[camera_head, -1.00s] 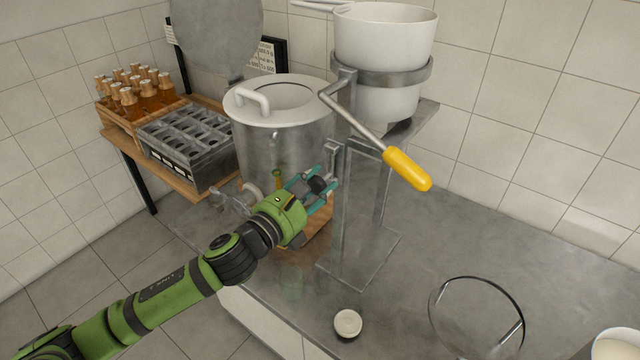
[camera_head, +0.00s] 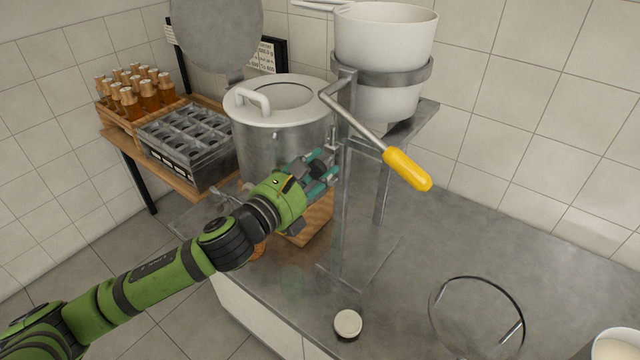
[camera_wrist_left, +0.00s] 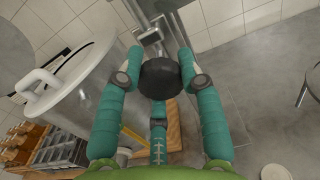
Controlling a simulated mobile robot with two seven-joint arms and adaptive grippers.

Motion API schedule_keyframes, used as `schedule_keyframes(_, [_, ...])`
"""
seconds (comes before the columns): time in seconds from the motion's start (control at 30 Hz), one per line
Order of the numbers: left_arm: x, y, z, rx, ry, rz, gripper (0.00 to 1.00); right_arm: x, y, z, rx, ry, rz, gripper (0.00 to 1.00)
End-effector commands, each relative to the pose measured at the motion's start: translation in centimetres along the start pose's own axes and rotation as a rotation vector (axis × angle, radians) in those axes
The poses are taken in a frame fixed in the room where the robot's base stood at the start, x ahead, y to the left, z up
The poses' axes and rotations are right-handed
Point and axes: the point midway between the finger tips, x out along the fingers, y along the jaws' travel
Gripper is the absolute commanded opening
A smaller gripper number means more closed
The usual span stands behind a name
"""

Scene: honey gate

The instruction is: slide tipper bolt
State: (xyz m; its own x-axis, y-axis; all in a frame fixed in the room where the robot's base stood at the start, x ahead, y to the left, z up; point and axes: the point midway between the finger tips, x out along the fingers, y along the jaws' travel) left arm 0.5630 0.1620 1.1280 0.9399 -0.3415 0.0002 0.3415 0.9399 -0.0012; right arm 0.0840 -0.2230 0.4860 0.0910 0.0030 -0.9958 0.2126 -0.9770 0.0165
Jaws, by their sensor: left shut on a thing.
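The tipper holds a white pot (camera_head: 386,35) in a grey metal ring on a steel post, with a lever ending in a yellow handle (camera_head: 407,169). My left gripper (camera_head: 327,166) is beside the post, below the lever. In the left wrist view its teal fingers are shut on a round black knob (camera_wrist_left: 160,78). A grey metal bolt piece (camera_wrist_left: 149,37) shows just beyond the knob, by the post. The fingers partly hide the knob in the head view, and I cannot tell how far the bolt sits in its seat. My right gripper is not in view.
A large steel vessel (camera_head: 270,150) with a white lid stands close left of the gripper, above a wooden block (camera_head: 312,222). A small round white-topped cup (camera_head: 348,324) and a wire ring (camera_head: 432,318) lie on the steel counter. The counter's right side is mostly clear.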

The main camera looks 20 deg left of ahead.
Motion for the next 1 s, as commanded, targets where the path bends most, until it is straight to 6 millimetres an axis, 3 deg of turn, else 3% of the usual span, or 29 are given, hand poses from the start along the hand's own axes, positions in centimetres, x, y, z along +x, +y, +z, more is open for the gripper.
schedule_keyframes(0.07, [0.0,-0.1,0.6,0.002,-0.005,-0.002,0.03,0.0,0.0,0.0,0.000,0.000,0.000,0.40])
schedule_keyframes(0.1, [0.0,-0.1,0.6,0.001,-0.003,-0.002,0.45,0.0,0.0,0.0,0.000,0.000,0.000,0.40])
schedule_keyframes(0.13, [0.0,-0.1,0.5,0.001,-0.002,-0.001,0.57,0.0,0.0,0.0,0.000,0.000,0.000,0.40])
schedule_keyframes(0.17, [0.0,-0.1,0.5,0.001,-0.002,-0.001,0.61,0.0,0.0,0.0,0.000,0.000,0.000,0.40])
schedule_keyframes(0.53, [-0.2,0.0,0.4,0.001,0.000,0.000,0.61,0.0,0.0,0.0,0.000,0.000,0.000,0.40])
schedule_keyframes(1.0, [-4.0,0.0,0.2,0.003,0.001,0.000,0.61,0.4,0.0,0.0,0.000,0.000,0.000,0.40])
